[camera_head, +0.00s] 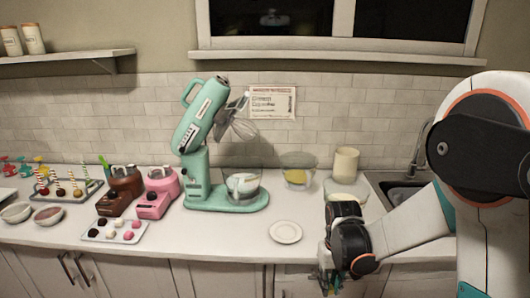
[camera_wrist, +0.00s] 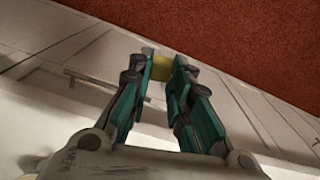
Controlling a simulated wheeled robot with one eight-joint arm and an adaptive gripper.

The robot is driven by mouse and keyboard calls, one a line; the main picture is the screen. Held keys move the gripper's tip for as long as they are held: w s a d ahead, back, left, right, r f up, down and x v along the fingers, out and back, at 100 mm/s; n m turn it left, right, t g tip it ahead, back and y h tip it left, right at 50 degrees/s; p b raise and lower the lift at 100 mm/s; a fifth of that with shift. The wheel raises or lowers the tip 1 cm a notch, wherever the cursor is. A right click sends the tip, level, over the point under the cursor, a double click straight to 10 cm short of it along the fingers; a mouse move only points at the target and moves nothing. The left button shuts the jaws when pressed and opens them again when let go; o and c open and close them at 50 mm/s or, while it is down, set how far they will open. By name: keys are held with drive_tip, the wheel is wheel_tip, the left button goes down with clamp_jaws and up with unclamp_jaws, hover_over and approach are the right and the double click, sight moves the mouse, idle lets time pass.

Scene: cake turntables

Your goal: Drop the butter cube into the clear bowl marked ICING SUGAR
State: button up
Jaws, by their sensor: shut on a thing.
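My gripper (camera_head: 330,278) hangs at the front of the counter, low before the cabinets, beneath the black wrist. In the wrist view its teal fingers (camera_wrist: 159,78) are closed on the yellow butter cube (camera_wrist: 159,67), held at the tips. The cube is not discernible in the head view. No ICING SUGAR marking is legible. Clear bowls in the head view are one with white contents at the mixer (camera_head: 243,187), one with yellow contents (camera_head: 298,172) behind it to the right, and a pale bowl (camera_head: 346,188) partly hidden behind my wrist.
The mint stand mixer (camera_head: 197,180) has its head tilted up. A small white plate (camera_head: 285,232) lies near the counter's front edge. A cream canister (camera_head: 345,163) and sink (camera_head: 400,194) are at right. Brown and pink machines (camera_head: 157,192) and a sweets tray (camera_head: 115,230) are at left.

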drive_tip(key=shift+d+f+m+b, duration=0.3)
drive_tip(key=shift+d+f+m, duration=0.5)
drive_tip(key=shift+f, duration=0.25)
